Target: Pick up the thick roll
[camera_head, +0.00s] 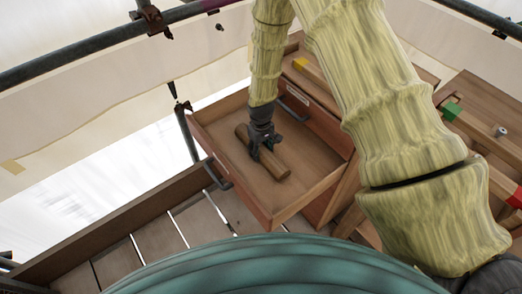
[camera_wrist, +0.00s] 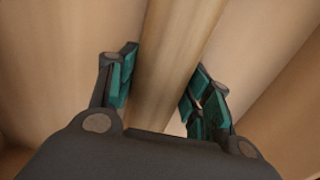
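The thick roll (camera_head: 277,164) is a brown wooden cylinder lying in an open wooden drawer (camera_head: 298,205). My gripper (camera_head: 266,150) points down over the middle of the roll in the head view. In the wrist view, the roll (camera_wrist: 172,60) runs between the two teal-padded fingers of my gripper (camera_wrist: 160,90). The fingers are apart, one on each side of the roll. The roll appears to rest on the drawer floor.
The drawer walls stand close around my gripper. A workbench with tools, including a green-marked block (camera_head: 451,111) and a red-ended piece (camera_head: 515,198), is at the right. Metal scaffold tubes (camera_head: 95,45) and pale sheeting are behind. Planks lie below the drawer.

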